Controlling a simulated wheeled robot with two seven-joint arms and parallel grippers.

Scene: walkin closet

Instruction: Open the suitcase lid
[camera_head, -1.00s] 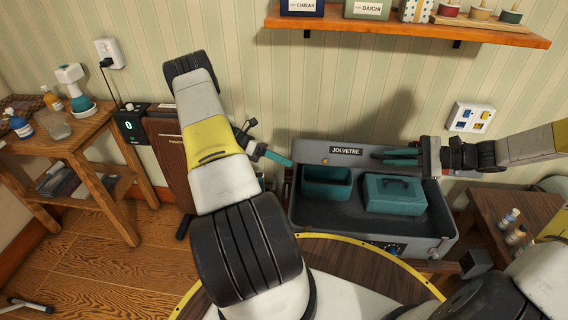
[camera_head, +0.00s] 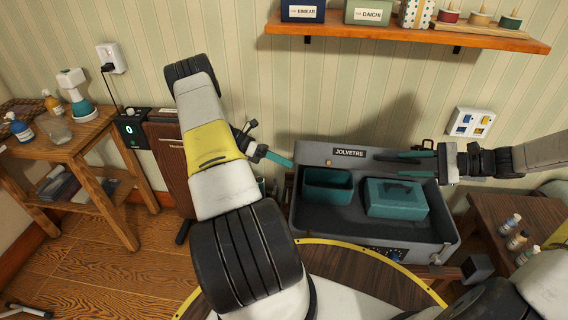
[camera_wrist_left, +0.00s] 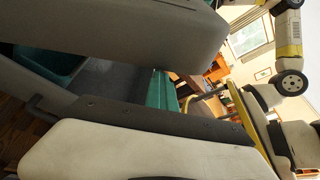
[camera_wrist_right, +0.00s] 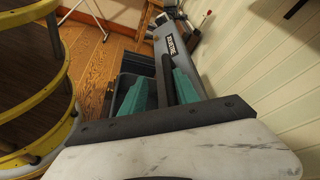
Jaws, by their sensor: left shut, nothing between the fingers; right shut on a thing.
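The grey suitcase (camera_head: 300,222), with a JOLVETRE label on its lid (camera_head: 318,151), stands against the wall. Its lid is raised at the back, and the inside shows a teal bin (camera_head: 327,186) and a teal handled box (camera_head: 396,199). My right gripper (camera_head: 392,157) is at the right part of the lid, shut on it; the lid also shows in the right wrist view (camera_wrist_right: 181,62). The exact contact is partly hidden by the fingers. My left gripper (camera_head: 287,161) is shut and empty beside the suitcase's left rear side.
A wooden shelf (camera_head: 400,31) with boxes hangs above the suitcase. A wooden table (camera_head: 75,152) with bottles stands at left, near a brown case (camera_head: 170,160). A small table (camera_head: 525,211) with bottles stands at right. My left arm crosses the middle.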

